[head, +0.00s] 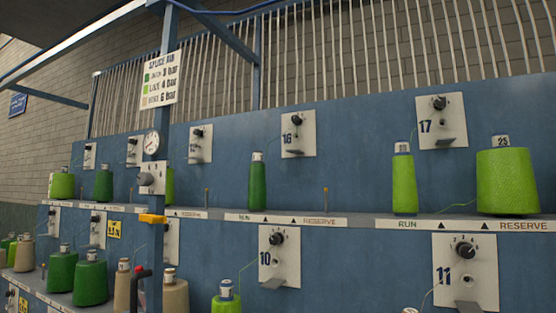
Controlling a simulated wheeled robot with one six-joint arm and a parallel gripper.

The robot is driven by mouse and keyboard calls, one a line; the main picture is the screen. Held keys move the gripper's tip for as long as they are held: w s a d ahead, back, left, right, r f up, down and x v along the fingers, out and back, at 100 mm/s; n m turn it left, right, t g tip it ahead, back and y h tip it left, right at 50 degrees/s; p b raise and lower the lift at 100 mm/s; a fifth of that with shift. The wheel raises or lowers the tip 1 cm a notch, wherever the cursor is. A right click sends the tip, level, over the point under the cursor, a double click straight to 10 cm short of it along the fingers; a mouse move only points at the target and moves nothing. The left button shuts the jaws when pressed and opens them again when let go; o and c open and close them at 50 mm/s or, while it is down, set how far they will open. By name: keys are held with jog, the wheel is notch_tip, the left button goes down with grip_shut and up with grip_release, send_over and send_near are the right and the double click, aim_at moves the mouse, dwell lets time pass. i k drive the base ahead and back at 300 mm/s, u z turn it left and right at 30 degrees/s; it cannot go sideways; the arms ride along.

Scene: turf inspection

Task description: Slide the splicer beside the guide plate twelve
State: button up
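No plate numbered 12 can be read in this view. White guide plates with black knobs are fixed to the blue panel: plate 10 (279,256), plate 11 (466,272), plate 16 (298,133) and plate 17 (440,121). Plates farther left are too small to read surely. A dark tool with a red top (141,273) shows at the lower left by the blue post; I cannot tell whether it is the splicer. My gripper is not in view.
A blue post (169,45) carries a splice air sign (160,79), a round gauge (152,142), a regulator knob (147,179) and a yellow block (152,218). Lime cones (507,182), green cones (90,280) and beige cones (175,296) stand on ledges marked RUN and RESERVE.

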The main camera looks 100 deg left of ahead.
aim_at(160, 89)
jog(key=u, duration=3.95)
jog(key=k, duration=0.5)
jog(key=u, duration=0.75)
jog(key=i, duration=1.4)
jog(key=z, duration=0.4)
